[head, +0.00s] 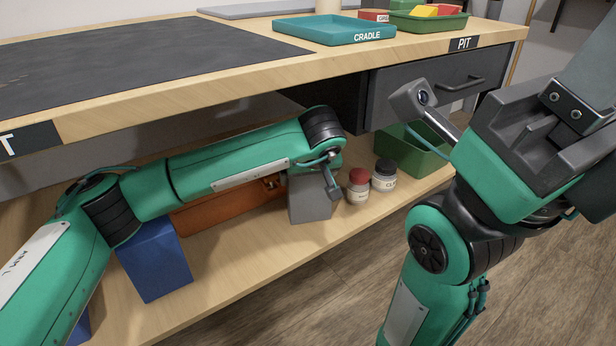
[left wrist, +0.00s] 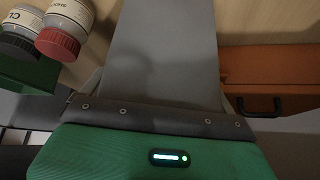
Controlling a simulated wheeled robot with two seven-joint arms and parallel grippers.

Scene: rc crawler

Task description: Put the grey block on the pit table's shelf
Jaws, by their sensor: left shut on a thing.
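The grey block (head: 311,203) is at the lower shelf (head: 262,262) of the pit table, right of the orange box. In the head view I cannot tell whether its underside touches the shelf. My left gripper (head: 312,174) reaches in under the table top and is shut on the block from above, its fingers mostly hidden by my wrist. In the left wrist view the grey block (left wrist: 165,50) fills the middle, straight ahead of the hand.
A red-lidded jar (head: 358,187) and a black-lidded jar (head: 384,175) stand just right of the block. A green bin (head: 412,155) is beyond them. An orange box (head: 225,212) and a blue box (head: 155,262) stand left. The shelf front is clear. A drawer (head: 425,90) hangs above.

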